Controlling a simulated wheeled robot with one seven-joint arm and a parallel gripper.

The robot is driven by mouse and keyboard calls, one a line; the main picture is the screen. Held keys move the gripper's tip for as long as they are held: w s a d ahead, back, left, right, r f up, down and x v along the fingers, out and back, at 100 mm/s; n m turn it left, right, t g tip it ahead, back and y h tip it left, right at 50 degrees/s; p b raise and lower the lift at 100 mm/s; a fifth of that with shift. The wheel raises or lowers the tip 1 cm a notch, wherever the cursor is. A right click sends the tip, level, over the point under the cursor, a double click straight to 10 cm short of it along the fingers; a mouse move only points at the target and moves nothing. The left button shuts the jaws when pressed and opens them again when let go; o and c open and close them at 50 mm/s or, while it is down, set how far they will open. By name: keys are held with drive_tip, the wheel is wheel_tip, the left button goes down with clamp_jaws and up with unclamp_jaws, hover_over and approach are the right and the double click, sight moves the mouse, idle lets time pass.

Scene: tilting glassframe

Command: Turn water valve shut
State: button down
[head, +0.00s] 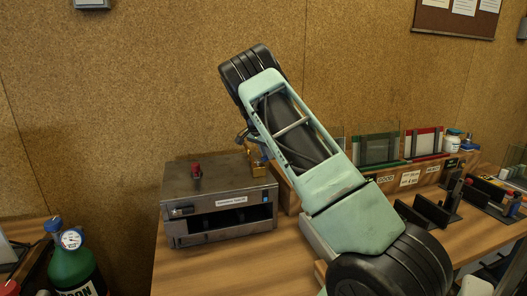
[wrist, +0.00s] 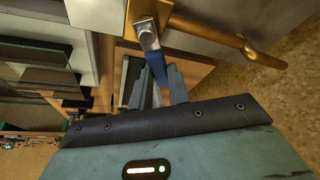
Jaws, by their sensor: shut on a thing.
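The water valve is a brass body with a pipe (wrist: 205,30) in the wrist view, coming from the top edge. Its lever has a bare metal plate (wrist: 147,36) at the pivot and a blue handle (wrist: 155,65). My gripper (wrist: 158,76) is at the blue handle, its grey fingers on either side and shut on it. In the head view a brass part of the valve (head: 257,166) shows behind the grey box. My arm hides most of the lever and gripper there.
Framed glass panels (head: 376,149) and black holders (head: 432,210) stand to the right. A green gas bottle (head: 73,268) is at the lower left. A cork wall rises behind.

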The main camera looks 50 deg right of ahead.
drive_tip(key=m, duration=0.1)
drive_tip(key=s+m+g, duration=0.1)
drive_tip(key=m, duration=0.1)
drive_tip(key=shift+s+r+m+p, duration=0.1)
drive_tip(key=shift+m+p, duration=0.2)
drive_tip(key=shift+p, duration=0.05)
drive_tip(key=shift+s+a+m+g+y, duration=0.15)
drive_tip(key=shift+s+m+g, duration=0.15)
drive_tip(key=shift+m, duration=0.35)
drive_tip(key=shift+s+a+m+g+y, duration=0.2)
drive_tip(key=shift+m+g, duration=0.2)
drive_tip(key=shift+m, duration=0.25)
drive_tip(key=c, duration=1.3)
unclamp_jaws()
drive_tip(key=b+v, duration=0.2)
drive_tip(key=v, duration=1.5)
drive_tip(key=shift+r, duration=0.1)
